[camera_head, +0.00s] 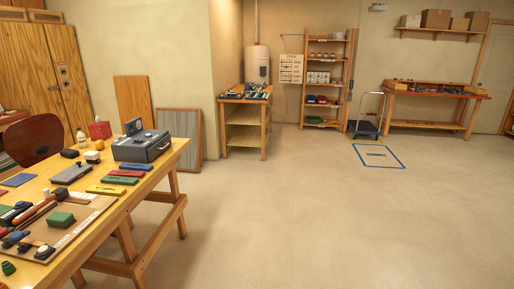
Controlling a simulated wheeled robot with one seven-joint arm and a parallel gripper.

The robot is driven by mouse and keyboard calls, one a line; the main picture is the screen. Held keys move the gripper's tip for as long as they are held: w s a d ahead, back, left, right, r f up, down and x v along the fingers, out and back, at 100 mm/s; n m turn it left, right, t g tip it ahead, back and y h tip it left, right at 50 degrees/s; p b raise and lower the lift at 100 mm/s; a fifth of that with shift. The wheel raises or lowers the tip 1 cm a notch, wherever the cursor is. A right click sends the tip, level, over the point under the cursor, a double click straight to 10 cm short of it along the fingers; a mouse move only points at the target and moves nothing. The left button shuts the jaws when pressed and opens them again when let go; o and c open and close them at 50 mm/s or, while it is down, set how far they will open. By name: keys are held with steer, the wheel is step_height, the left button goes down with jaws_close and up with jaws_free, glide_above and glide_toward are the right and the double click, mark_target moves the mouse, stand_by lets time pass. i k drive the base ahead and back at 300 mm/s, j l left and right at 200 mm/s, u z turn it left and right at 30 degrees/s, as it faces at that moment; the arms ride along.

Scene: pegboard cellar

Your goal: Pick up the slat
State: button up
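I cannot tell for sure which thing is the slat. Several flat bars lie on the wooden workbench at the left: a yellow bar (105,190), a green bar (120,180), a red bar (127,173) and a blue bar (136,167). They lie side by side in front of a grey metal box (142,146). A thin dark strip (376,154) lies on the floor inside a blue taped rectangle (394,165). My gripper is not in view.
The workbench (157,169) also holds a board with tools, a green block (61,220) and a red tissue box (99,130). A brown chair (34,139) stands behind it. A hand cart (367,126) stands beyond the tape. The middle floor (290,210) is clear.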

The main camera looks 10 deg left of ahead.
mark_target(141, 167)
steer(key=i+u, duration=0.2)
steer(key=i, duration=0.4)
steer(key=i+u, duration=0.25)
steer(key=i, duration=0.35)
steer(key=i+l+u, duration=0.2)
steer(key=i, duration=0.4)
steer(key=i+j+u, duration=0.25)
steer(key=i+u, duration=0.75)
steer(key=i, duration=0.25)
steer(key=i+l+u, duration=0.35)
steer(key=i+u, duration=0.3)
steer(key=i, duration=0.3)
